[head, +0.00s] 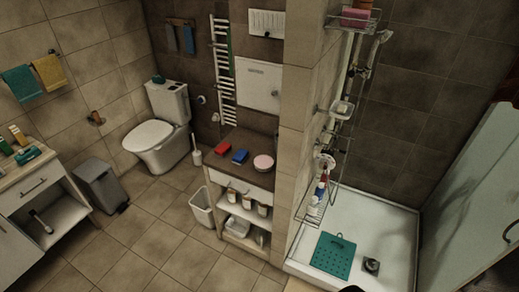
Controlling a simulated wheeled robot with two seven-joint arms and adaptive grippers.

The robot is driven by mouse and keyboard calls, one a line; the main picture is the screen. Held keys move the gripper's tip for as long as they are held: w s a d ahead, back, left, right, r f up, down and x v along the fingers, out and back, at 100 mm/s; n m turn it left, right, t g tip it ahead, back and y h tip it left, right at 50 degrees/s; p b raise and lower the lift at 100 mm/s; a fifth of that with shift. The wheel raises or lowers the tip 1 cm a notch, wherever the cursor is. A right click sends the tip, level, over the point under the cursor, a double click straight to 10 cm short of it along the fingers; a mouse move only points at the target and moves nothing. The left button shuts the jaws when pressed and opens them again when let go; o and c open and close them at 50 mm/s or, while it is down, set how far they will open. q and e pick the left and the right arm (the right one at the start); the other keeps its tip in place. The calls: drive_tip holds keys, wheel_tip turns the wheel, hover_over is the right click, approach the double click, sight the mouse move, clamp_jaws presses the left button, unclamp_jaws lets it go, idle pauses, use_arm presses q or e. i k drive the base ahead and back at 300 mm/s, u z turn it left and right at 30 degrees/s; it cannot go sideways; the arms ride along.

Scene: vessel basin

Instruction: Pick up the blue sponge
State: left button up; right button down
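The blue sponge (240,156) lies flat on the brown top of a small shelf cabinet (238,178) in the middle of the head view. A red block, perhaps another sponge (222,149), lies just left of it, and a round pink item (263,162) lies to its right. Nothing covers the blue sponge. I cannot make out either of my grippers in this view, and neither is near the sponge.
A tiled half wall (291,110) rises right of the cabinet, before the shower tray (390,225). A white bin (202,205) stands at the cabinet's left. The toilet (158,135) is farther left. Open floor (160,235) lies in front.

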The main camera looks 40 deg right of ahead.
sight(240, 157)
drive_tip(key=z, duration=0.85)
drive_tip(key=i, duration=0.8)
drive_tip(key=z, duration=1.05)
drive_tip(key=i, duration=0.2)
drive_tip(key=z, duration=0.25)
